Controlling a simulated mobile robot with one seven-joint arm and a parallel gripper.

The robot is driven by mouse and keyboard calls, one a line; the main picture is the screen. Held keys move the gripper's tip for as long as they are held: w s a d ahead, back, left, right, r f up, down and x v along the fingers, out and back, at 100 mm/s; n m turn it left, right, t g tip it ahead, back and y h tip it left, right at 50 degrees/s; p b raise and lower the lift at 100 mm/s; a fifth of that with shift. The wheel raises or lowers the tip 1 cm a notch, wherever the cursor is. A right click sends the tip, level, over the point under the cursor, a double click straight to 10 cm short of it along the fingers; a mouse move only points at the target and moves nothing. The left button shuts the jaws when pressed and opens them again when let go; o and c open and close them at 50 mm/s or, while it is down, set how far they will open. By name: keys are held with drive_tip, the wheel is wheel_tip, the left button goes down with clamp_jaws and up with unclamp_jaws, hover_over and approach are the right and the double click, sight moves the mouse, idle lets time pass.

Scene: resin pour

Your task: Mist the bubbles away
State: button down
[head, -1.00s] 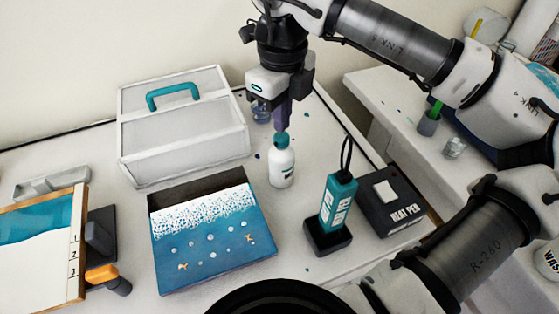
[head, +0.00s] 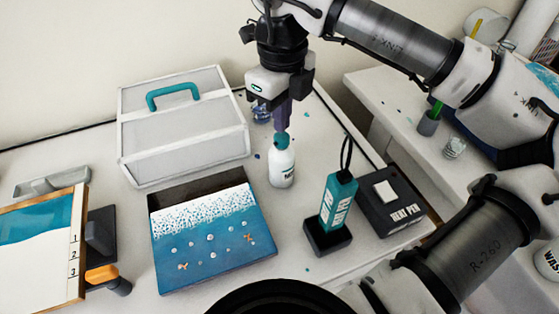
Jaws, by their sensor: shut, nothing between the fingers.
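The white mist bottle (head: 282,166) with a teal top stands upright on the table, right of the resin panel. The panel (head: 211,235) is blue with a white foamy band and a dark strip at its far edge; several pale bubbles dot its blue part. My gripper (head: 282,128) points down directly over the bottle's teal top, its fingers shut with nothing between them. The fingertips are at or just above the top; I cannot tell if they touch it.
A white case (head: 182,130) with a teal handle stands behind the panel. A teal heat pen (head: 338,200) stands in a black holder to the right, beside a dark box (head: 392,200). A numbered board (head: 40,250) lies at left. A small glass (head: 261,112) stands behind my gripper.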

drive_tip(key=shift+f, duration=0.15)
drive_tip(key=shift+f+b, duration=1)
drive_tip(key=shift+b, duration=0.05)
drive_tip(key=shift+r, duration=0.25)
drive_tip(key=shift+r+p, duration=0.6)
drive_tip(key=shift+r, duration=0.25)
drive_tip(key=shift+f, duration=0.25)
